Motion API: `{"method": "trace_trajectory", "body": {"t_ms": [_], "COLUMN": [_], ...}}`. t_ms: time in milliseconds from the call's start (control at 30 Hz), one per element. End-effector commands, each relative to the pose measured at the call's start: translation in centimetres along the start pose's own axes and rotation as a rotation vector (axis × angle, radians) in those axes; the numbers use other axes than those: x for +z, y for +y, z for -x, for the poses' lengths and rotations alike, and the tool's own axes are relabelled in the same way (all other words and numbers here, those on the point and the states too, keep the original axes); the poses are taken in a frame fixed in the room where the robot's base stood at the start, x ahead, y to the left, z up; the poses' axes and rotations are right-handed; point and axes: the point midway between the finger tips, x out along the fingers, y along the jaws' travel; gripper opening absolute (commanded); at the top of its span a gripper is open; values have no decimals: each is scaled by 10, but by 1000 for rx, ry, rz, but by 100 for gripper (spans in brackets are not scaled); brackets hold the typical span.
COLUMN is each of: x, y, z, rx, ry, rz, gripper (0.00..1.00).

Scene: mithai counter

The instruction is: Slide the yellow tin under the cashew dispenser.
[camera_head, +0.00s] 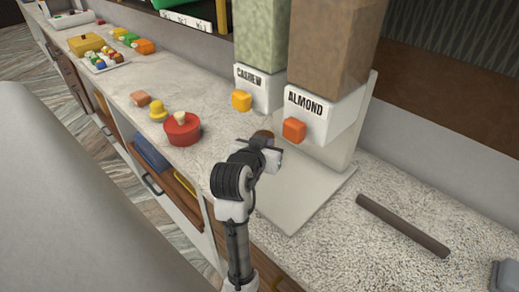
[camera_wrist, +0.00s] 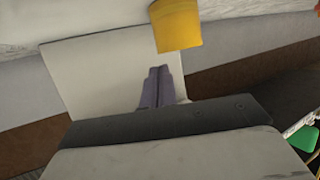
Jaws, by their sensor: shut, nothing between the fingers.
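The cashew dispenser (camera_head: 252,85) has a yellow knob (camera_head: 241,101) and stands behind and above my gripper. My gripper also shows in the wrist view (camera_wrist: 158,70), its fingers together and empty, over the dispensers' pale base plate (camera_head: 300,190).
The almond dispenser (camera_head: 308,115) stands right of cashew. A dark bar (camera_head: 402,225) lies at right. Speckled counter is clear between the pot and the base plate.

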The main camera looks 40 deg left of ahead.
Motion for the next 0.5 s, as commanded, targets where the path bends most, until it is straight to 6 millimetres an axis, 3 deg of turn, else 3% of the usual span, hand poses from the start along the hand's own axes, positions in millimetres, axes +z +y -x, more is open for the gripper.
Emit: {"method": "trace_trajectory", "body": {"t_ms": [167,333,500], "x": [-13,3,6], "y": [0,1,0], "z": [-29,-32,-32], "rx": [1,1,-1], "ry": [-1,1,0], "rz": [-1,1,1], "gripper": [0,0,0]}}
